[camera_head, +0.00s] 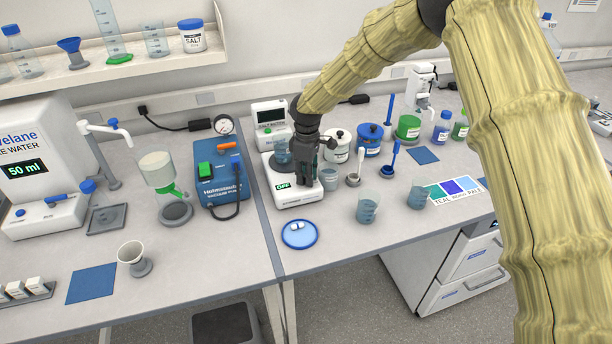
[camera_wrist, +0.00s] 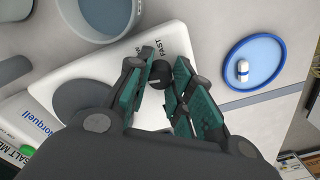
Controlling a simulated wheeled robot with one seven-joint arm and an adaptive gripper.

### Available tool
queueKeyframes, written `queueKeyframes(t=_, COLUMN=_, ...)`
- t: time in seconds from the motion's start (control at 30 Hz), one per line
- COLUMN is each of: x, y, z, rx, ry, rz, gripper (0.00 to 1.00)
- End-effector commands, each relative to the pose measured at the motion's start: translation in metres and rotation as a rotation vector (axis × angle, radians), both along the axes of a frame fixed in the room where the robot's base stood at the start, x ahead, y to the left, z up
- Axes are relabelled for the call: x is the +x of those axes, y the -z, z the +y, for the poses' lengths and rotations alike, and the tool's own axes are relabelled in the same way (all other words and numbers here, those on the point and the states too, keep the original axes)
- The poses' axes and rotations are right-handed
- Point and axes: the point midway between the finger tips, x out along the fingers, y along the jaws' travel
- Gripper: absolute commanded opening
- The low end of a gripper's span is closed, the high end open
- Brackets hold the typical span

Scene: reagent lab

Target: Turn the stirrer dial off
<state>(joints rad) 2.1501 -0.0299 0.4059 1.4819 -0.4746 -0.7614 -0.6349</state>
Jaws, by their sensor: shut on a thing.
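The white stirrer (camera_head: 297,199) stands on the bench, with a small panel reading "OFF" in green (camera_head: 283,186) at its front. My gripper (camera_head: 306,182) reaches down over its right front part. In the wrist view, the black round dial (camera_wrist: 160,73) sits on the white stirrer top between the fingertips of my gripper (camera_wrist: 163,76), which is shut on it. The lettering "FAST" shows on the top beside the dial. The dial is hidden behind the fingers in the head view. The stirrer's round grey plate (camera_wrist: 80,98) shows left of the fingers in the wrist view.
A blue dish (camera_head: 299,243) with a white piece lies in front of the stirrer. A beaker (camera_head: 328,180) stands close on its right, a meter (camera_head: 270,115) behind. A blue pump (camera_head: 226,186) is on the left. Bare bench lies in front, between dish and beakers.

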Motion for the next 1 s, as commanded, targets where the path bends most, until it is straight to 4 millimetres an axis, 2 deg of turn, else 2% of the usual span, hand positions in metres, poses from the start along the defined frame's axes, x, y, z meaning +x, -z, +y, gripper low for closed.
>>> queueKeyframes(t=0.4, x=-0.001, y=0.0011, z=-0.0003, rx=0.0, ry=-0.22, rz=0.002, gripper=0.0)
queueKeyframes(t=1.0, x=-0.001, y=0.0012, z=0.0, rx=0.0, ry=-0.263, rz=0.002, gripper=0.0)
